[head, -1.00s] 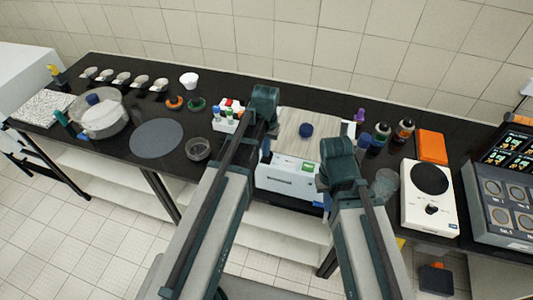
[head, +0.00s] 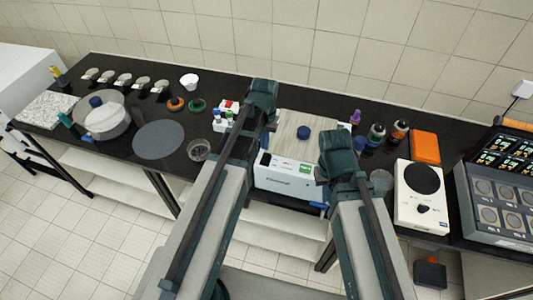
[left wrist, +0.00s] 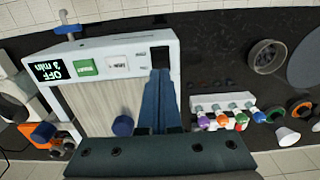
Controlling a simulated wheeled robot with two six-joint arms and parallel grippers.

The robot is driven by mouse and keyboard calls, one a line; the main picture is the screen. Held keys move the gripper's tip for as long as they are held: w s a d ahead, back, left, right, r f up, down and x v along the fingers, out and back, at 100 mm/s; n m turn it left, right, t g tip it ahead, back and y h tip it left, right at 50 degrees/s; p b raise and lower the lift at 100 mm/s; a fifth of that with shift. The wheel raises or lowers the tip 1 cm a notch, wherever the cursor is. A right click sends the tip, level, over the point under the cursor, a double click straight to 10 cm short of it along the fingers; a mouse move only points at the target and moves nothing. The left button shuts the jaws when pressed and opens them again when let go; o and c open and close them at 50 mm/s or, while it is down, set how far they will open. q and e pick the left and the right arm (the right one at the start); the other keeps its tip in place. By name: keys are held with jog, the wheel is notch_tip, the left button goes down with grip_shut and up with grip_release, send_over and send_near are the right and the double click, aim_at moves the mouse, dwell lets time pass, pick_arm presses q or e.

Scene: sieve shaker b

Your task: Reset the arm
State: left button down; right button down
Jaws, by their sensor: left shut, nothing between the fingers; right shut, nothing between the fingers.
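My left gripper (left wrist: 158,78) shows in the left wrist view with its two blue fingers together and nothing between them. It is above the left edge of the white sieve shaker (left wrist: 112,62), which has a display, a green button and a grey-brown top. In the head view the shaker (head: 285,178) stands on the bench between my two arms. My left arm reaches over its left side; that gripper's fingers are mostly hidden there. My right arm ends over its right side, with the right gripper (head: 322,176) largely hidden behind the arm and holding nothing visible.
A rack of colour-capped bottles (head: 224,118) stands left of the shaker. A round clear bowl (head: 107,124), a grey disc (head: 158,140) and several scoops lie further left. A white hotplate-like device (head: 421,200), an orange box (head: 425,147) and a control panel (head: 498,195) are at right.

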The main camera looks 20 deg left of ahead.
pick_arm(q)
jog(key=s+d+f+m+b, duration=0.1)
jog(key=s+d+f+b, duration=0.4)
jog(key=s+f+b, duration=0.2)
jog(key=s+d+f+m+y+b, duration=0.1)
jog(key=s+d+f+b, duration=0.4)
jog(key=f+b, duration=0.5)
jog(key=shift+s+d+f+m+b, duration=0.3)
jog(key=shift+s+m, duration=0.4)
jog(key=shift+s, duration=0.45)
